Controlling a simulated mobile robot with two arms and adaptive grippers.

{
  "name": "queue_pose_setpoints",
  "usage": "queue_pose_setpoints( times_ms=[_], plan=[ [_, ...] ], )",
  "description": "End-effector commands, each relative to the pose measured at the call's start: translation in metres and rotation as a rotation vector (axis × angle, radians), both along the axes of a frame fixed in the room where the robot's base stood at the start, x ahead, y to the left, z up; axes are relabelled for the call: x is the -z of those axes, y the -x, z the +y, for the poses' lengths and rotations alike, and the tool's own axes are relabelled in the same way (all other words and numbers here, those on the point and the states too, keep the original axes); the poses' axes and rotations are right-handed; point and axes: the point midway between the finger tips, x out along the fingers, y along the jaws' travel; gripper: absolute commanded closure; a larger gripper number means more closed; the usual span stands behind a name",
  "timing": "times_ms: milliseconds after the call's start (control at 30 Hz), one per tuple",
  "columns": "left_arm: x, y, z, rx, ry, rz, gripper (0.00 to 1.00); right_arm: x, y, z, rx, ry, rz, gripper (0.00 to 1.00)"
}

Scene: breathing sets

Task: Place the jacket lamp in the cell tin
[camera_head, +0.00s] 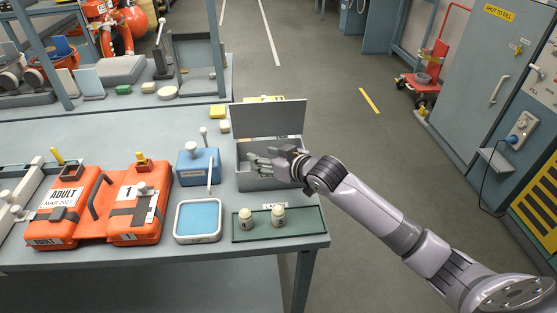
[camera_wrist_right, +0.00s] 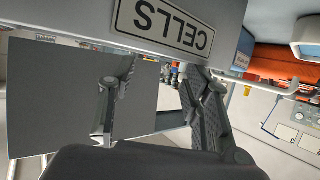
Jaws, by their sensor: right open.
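The cell tin (camera_head: 268,184) is a grey box with its lid (camera_head: 269,117) standing open at the back, near the table's right end. In the right wrist view its "CELLS" label (camera_wrist_right: 168,22) shows upside down. Two small cream lamps (camera_head: 246,219) (camera_head: 278,216) stand upright on a green mat with a "LAMPS" label in front of the tin. I cannot tell them apart. My right gripper (camera_head: 256,163) is open over the tin's opening; it also shows in the wrist view (camera_wrist_right: 158,78), with nothing seen between its fingers. The tin's inside is mostly hidden. My left gripper is out of view.
The green mat (camera_head: 306,229) lies at the table's front right corner. A blue-lined tray (camera_head: 198,221) and a blue box (camera_head: 198,168) stand left of the tin and mat. Orange jacket packs (camera_head: 132,218) lie farther left.

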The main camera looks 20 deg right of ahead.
Motion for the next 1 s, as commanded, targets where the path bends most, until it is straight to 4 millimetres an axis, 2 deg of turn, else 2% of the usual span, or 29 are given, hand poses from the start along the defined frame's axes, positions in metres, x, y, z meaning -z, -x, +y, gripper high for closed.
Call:
queue_pose_setpoints(
  times_ms=[100, 333, 500, 1000],
  plan=[
    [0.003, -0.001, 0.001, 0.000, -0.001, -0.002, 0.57, -0.007, 0.024, -0.008, 0.000, 0.005, 0.005, 0.54],
    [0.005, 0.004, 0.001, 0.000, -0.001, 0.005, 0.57, -0.022, 0.051, -0.018, 0.002, 0.003, 0.000, 0.54],
    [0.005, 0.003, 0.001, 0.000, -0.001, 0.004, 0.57, -0.026, 0.057, -0.019, 0.002, 0.001, 0.000, 0.54],
    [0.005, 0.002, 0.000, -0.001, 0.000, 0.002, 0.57, -0.027, 0.057, -0.020, 0.003, 0.000, -0.003, 0.54]
  ],
)
